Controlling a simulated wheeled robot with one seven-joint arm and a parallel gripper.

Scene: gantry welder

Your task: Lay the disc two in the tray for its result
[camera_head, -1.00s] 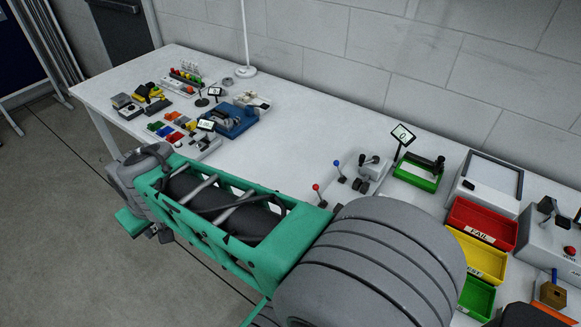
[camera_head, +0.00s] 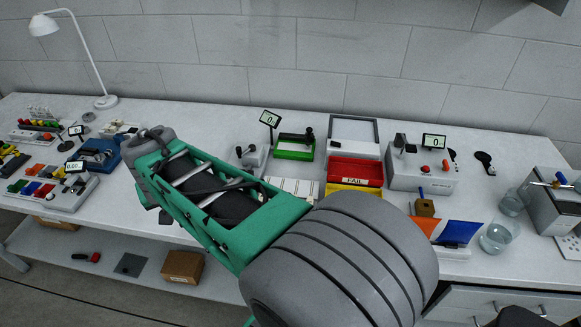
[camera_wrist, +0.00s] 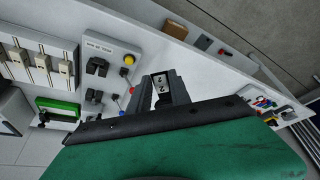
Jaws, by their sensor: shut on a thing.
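In the wrist view my gripper (camera_wrist: 164,80) is shut on a small pale piece marked 2, the disc two (camera_wrist: 160,87), held above the white bench. In the head view my own arm hides the gripper and the disc. The red tray marked FAIL (camera_head: 355,180) stands right of centre on the bench. A yellow tray (camera_head: 336,187) is in front of it, mostly covered by my arm. No green tray shows in the head view now.
A grey box with knobs (camera_head: 425,178) is right of the trays. Glass beakers (camera_head: 498,236) stand farther right. A lamp (camera_head: 107,101) is at the back left.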

